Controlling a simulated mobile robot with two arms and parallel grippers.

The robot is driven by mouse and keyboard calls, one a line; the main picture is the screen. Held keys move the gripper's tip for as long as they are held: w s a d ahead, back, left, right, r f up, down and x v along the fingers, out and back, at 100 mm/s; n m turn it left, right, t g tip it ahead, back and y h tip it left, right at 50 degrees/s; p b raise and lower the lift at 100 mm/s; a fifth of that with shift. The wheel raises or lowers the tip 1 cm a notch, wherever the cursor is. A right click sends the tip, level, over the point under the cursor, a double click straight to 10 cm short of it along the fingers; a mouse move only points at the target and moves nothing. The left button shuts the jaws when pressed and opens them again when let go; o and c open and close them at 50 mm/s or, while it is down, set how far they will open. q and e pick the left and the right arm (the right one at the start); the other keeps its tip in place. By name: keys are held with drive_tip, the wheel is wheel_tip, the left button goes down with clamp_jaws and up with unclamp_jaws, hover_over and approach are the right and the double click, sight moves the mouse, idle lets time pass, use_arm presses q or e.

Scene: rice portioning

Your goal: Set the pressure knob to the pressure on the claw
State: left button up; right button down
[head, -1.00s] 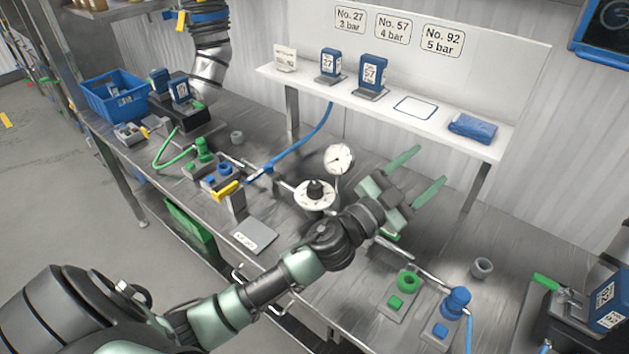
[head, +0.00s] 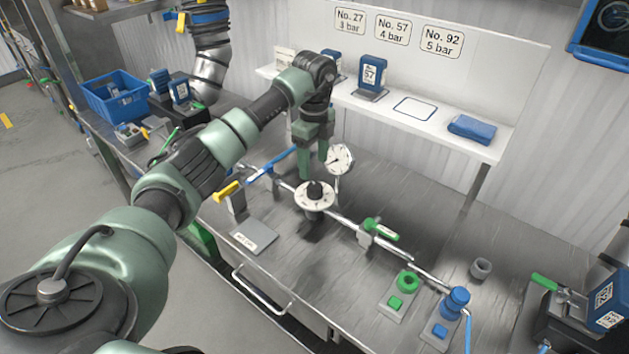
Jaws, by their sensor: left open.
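The pressure knob (head: 314,187) is a black knob on a round white scale disc, mounted on the pipe at the middle of the bench. The scale marks are too small to read. A round white gauge (head: 340,159) stands just behind it, its reading unclear. My left gripper (head: 313,172) points down with its fingers apart and empty, just behind and above the knob, not visibly gripping it. At the lower right, a blue block labelled 92 (head: 606,304) sits on a black clamp device. The wall signs read No. 27 3 bar (head: 353,20), No. 57 4 bar (head: 392,30) and No. 92 5 bar (head: 442,40).
A green-handled valve (head: 381,229) sits on the pipe right of the knob. A shelf (head: 440,130) holds blue blocks above the bench.

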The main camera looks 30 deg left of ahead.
sight(315, 185)
use_arm(q)
wheel_tip(315, 185, down, 7)
drive_tip(key=shift+d+p, duration=0.1)
drive_tip(key=shift+p, duration=0.8)
clamp_jaws()
